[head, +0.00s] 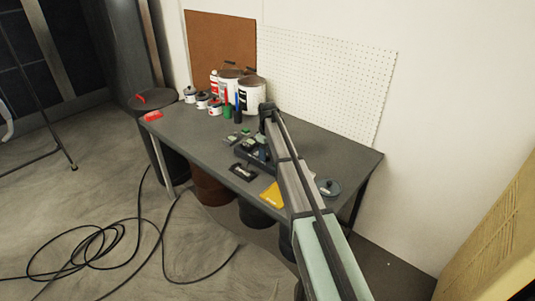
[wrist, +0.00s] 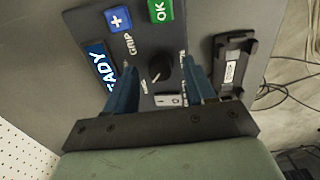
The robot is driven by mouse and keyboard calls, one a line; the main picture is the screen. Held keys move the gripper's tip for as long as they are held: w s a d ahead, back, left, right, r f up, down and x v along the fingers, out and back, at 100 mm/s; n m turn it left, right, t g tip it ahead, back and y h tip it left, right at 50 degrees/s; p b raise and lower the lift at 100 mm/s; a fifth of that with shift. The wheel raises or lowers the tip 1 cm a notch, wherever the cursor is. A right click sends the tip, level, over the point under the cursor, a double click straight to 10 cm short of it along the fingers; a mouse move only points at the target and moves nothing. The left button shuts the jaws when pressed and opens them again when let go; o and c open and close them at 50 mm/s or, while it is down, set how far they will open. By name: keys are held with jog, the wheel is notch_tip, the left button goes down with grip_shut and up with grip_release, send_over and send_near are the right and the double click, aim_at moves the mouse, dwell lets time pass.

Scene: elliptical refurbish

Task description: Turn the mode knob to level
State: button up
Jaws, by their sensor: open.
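The mode knob, a round black knob (wrist: 161,70) with a white pointer mark, sits on a dark control panel (wrist: 75,17) in the wrist view. The mark points toward the lower left of the picture. "GRIP" is printed to the knob's left; the other small labels are unreadable. My gripper (wrist: 159,65) is open, its blue fingers on either side of the knob. I cannot tell whether they touch it. In the head view the panel device lies on the table beside my arm, which partly hides it; the knob cannot be made out there.
A blue plus button (wrist: 118,19), a green OK button (wrist: 161,10), a "READY" display (wrist: 101,66) and a white switch (wrist: 168,100) surround the knob. A black holder (wrist: 234,62) lies right of the panel. Paint cans (head: 251,94) and a yellow item (head: 271,194) share the table (head: 190,138).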

jog(key=shift+f, duration=0.15)
grip_shut()
dwell(0.5)
